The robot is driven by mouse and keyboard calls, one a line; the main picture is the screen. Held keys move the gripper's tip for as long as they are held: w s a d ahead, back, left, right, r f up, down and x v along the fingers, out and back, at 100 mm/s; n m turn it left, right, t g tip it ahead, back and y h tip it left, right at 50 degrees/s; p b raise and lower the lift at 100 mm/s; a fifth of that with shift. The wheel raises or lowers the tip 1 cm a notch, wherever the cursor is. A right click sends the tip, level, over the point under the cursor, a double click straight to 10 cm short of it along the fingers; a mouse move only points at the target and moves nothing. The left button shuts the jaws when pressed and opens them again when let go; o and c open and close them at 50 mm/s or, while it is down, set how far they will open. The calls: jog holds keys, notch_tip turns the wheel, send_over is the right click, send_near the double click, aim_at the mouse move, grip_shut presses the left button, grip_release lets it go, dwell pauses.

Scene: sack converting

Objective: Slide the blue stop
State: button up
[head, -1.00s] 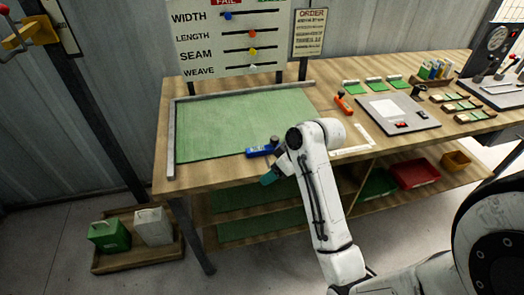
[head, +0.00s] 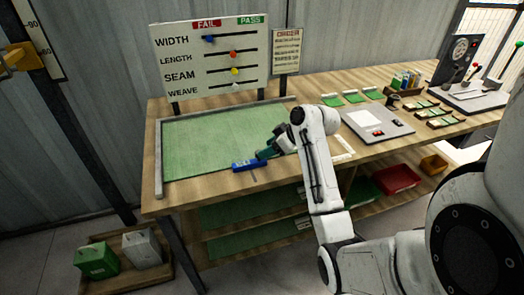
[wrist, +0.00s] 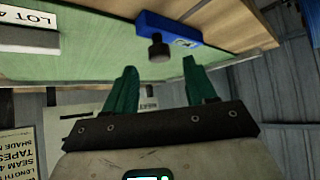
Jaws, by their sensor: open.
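The blue stop (head: 249,165) sits at the front edge of the green sheet (head: 205,145) on the wooden bench. My gripper (head: 264,154) has green fingers and is just right of the stop in the head view, close to its right end. In the wrist view the blue stop (wrist: 176,30) with its dark round knob (wrist: 158,47) lies just beyond my fingertips (wrist: 159,64). The fingers are apart with nothing between them, and the knob lines up with the gap. Whether a finger touches the stop I cannot tell.
A grey rail (head: 159,160) runs along the sheet's left side. Behind stands the WIDTH, LENGTH, SEAM, WEAVE board (head: 208,60) with coloured sliders. A grey plate (head: 377,123) lies to the right. A white LOT label (wrist: 28,38) shows in the wrist view.

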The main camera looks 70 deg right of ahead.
aim_at(249, 161)
jog(key=shift+x, duration=1.95)
jog(key=shift+c, duration=0.2)
grip_shut()
